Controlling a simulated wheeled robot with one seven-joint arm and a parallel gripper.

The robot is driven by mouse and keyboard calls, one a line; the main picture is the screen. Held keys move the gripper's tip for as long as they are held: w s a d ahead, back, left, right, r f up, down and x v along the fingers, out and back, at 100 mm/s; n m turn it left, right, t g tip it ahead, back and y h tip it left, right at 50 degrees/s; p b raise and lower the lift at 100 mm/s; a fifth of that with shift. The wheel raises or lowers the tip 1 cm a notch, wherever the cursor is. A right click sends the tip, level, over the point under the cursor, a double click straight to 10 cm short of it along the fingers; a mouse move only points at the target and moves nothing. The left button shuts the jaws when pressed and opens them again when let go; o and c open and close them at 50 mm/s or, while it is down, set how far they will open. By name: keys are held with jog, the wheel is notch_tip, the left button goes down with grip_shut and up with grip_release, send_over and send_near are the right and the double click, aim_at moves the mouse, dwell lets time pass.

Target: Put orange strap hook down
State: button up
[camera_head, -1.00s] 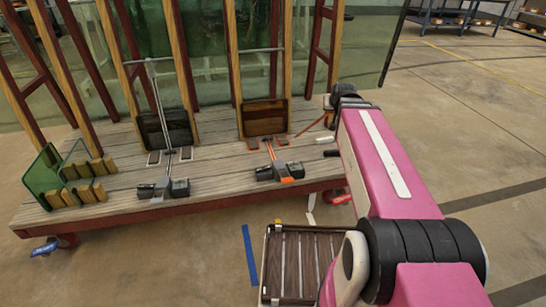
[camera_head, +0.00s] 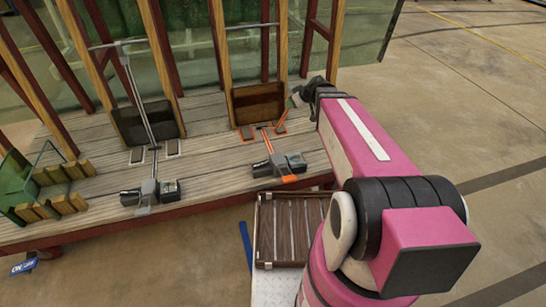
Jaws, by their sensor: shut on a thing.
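The orange strap (camera_head: 268,140) runs along the wooden cart deck from a dark ratchet (camera_head: 280,165) with an orange part. A thin orange length (camera_head: 283,122) slopes up from the deck near the brown panel to my gripper (camera_head: 293,101). My gripper is at the end of the pink arm, just right of the brown panel and low over the deck. It is shut on the orange strap hook, which is small and mostly hidden by the fingers. I cannot tell whether the hook touches the deck.
A brown panel (camera_head: 258,104) leans against wooden posts before a glass sheet. A grey strap with its own ratchet (camera_head: 150,192) lies to the left, by a dark panel (camera_head: 146,121). Wooden blocks (camera_head: 50,190) sit at far left. A slatted crate (camera_head: 285,225) stands below the deck edge.

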jog(key=s+a+f+n+g, duration=0.4)
jog(key=a+f+n+g, duration=0.2)
jog(key=a+f+n, duration=0.25)
jog(key=s+a+f+n+g, duration=0.45)
jog(key=a+f+n, duration=0.3)
jog(key=f, duration=0.25)
jog(key=shift+n+g, duration=0.35)
jog(key=shift+n, duration=0.05)
jog(key=w+d+f, duration=0.4)
jog(key=w+d, duration=0.1)
jog(key=w+d+f, duration=0.2)
jog(key=w+d, duration=0.1)
jog(key=shift+w+d, duration=0.15)
jog(key=shift+d, duration=0.1)
jog(key=shift+f, duration=2)
jog(key=o, duration=0.6)
jog(key=shift+f, duration=0.1)
jog(key=shift+o, duration=0.6)
